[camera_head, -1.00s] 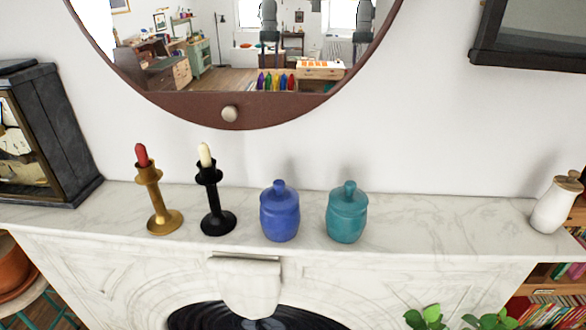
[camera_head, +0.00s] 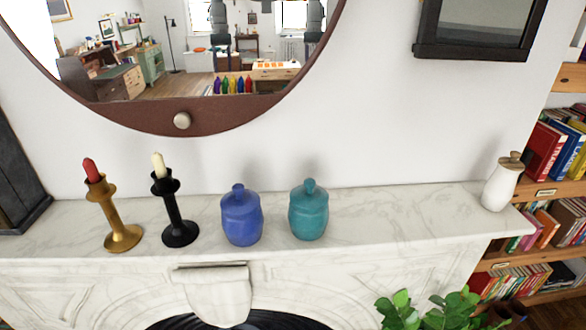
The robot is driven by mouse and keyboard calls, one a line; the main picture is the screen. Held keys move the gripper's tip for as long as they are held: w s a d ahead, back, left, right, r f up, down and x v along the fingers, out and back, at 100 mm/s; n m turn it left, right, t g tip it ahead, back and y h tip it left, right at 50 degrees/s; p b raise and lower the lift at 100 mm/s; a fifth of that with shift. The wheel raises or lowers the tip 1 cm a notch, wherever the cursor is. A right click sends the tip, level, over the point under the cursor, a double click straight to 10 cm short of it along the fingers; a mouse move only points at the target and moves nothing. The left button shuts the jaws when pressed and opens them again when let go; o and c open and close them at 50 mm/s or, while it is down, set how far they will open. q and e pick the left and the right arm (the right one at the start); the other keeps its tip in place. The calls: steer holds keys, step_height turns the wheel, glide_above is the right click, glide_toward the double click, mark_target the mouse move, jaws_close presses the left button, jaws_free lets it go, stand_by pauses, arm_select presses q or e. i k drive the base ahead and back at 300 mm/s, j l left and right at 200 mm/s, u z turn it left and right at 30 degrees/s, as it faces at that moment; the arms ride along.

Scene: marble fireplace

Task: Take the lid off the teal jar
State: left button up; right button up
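The teal jar (camera_head: 308,216) stands upright on the marble mantel, right of the middle of the view. Its teal lid (camera_head: 310,187), with a round knob, sits on top of it. A blue jar (camera_head: 241,219) of like shape, also lidded, stands close to its left, with a small gap between them. Neither of my grippers is in the view.
The marble mantel (camera_head: 400,210) is clear from the teal jar to a white jar (camera_head: 502,184) at its right end. A gold candlestick (camera_head: 121,236) and a black candlestick (camera_head: 178,233) stand left of the jars. A plant (camera_head: 440,312) rises below the mantel.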

mark_target(309, 195)
steer(key=i+l+u, duration=0.15)
steer(key=u, duration=0.2)
steer(key=i+l+u, duration=0.2)
steer(key=u, duration=0.15)
steer(key=i+l+u, duration=0.15)
steer(key=u, duration=0.25)
steer(key=l, duration=0.1)
